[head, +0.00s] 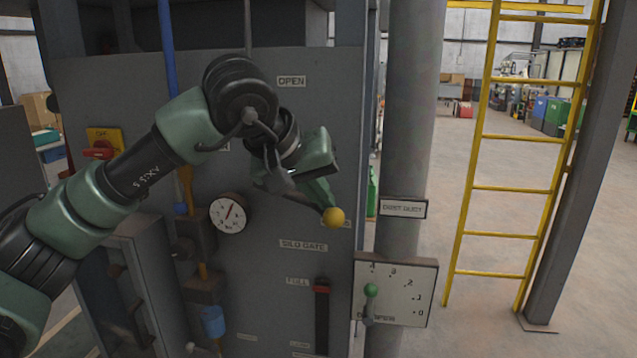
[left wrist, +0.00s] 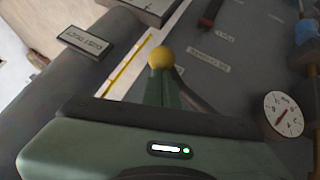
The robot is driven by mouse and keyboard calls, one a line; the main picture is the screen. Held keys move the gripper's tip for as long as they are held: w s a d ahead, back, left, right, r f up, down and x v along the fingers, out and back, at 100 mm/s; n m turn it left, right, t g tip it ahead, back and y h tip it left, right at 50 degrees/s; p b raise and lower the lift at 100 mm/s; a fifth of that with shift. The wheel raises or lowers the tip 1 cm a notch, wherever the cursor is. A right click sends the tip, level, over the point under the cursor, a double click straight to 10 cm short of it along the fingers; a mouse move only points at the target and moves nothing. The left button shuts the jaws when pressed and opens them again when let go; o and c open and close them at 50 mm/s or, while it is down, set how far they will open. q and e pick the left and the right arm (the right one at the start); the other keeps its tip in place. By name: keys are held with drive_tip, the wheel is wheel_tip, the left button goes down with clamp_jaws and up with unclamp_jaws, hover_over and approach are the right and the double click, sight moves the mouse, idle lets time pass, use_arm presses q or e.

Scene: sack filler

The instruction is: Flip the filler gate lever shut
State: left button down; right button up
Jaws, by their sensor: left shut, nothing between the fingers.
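The filler gate lever appears to be the one ending in a yellow ball knob (head: 333,217). The knob points down and right, below the OPEN label (head: 291,81) and over a small label it partly hides. In the left wrist view the yellow knob (left wrist: 161,57) is right at my fingertips, with a dark rod running from it. My left gripper (head: 322,196) is shut and empty just above and left of the knob. Its green fingers (left wrist: 162,76) point at the knob; I cannot tell if they touch it. The lever's pivot is hidden behind my arm. My right gripper is out of view.
A round gauge (head: 229,213) is on the panel left of the gripper. Below are the SILO GATE label (head: 303,245) and a red-handled slider (head: 321,287). A green-knobbed lever (head: 371,290) on a scale plate and a grey column (head: 410,120) stand to the right.

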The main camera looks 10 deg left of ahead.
use_arm(q)
drive_tip(key=shift+a+f+b, duration=0.1)
drive_tip(key=shift+f+b, duration=0.2)
drive_tip(key=shift+f, duration=0.55)
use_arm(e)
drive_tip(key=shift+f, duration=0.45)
